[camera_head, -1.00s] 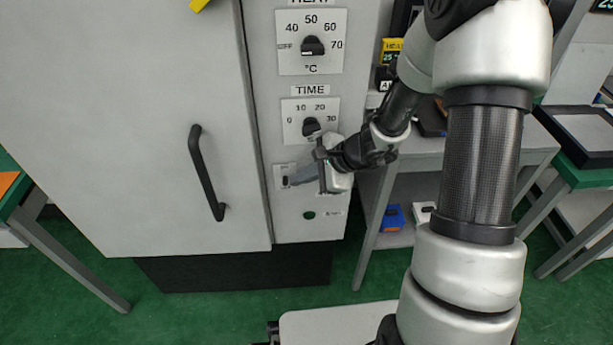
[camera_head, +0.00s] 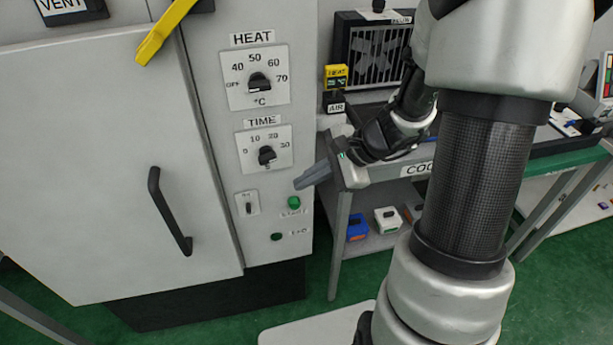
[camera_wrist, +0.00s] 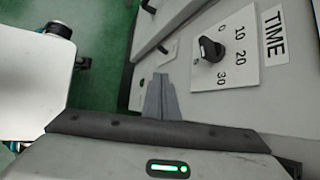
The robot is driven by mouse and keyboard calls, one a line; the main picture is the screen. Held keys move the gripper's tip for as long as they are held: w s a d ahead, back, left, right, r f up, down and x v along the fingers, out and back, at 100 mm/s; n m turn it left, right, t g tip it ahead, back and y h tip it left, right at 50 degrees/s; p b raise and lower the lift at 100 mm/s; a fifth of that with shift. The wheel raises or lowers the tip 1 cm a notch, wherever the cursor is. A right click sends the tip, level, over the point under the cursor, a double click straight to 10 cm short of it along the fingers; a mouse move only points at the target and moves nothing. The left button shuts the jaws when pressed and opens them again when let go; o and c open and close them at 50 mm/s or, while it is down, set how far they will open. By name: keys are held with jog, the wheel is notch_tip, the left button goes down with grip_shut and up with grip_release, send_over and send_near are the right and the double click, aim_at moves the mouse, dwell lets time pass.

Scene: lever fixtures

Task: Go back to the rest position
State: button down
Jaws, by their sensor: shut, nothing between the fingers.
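My gripper (camera_head: 312,175) is shut and empty in the head view. Its grey fingers point left toward the oven's control panel, just above and to the right of the green start button (camera_head: 294,203). A gap to the panel cannot be judged exactly. In the wrist view the closed fingers (camera_wrist: 161,97) show in front of the panel's lower part. The time knob (camera_head: 267,155) and heat knob (camera_head: 259,83) sit above on the panel. A small switch (camera_head: 248,204) is left of the start button. The time knob also shows in the wrist view (camera_wrist: 211,49).
The oven door (camera_head: 90,160) with its black handle (camera_head: 168,210) is closed at left. A yellow lever (camera_head: 165,32) is at its top. A bench with a lower shelf holding blue (camera_head: 357,227) and white (camera_head: 388,219) boxes stands right. Green floor (camera_head: 215,325) is open in front.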

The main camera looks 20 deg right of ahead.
dwell(0.5)
jog(key=s+r+n+t+h, duration=0.1)
jog(key=s+r+n+h, duration=0.6)
jog(key=s+r+n, duration=1)
notch_tip(320, 180, up, 16)
jog(key=p, duration=1.5)
jog(key=shift+w+a+f, duration=0.25)
jog(key=shift+a, duration=0.1)
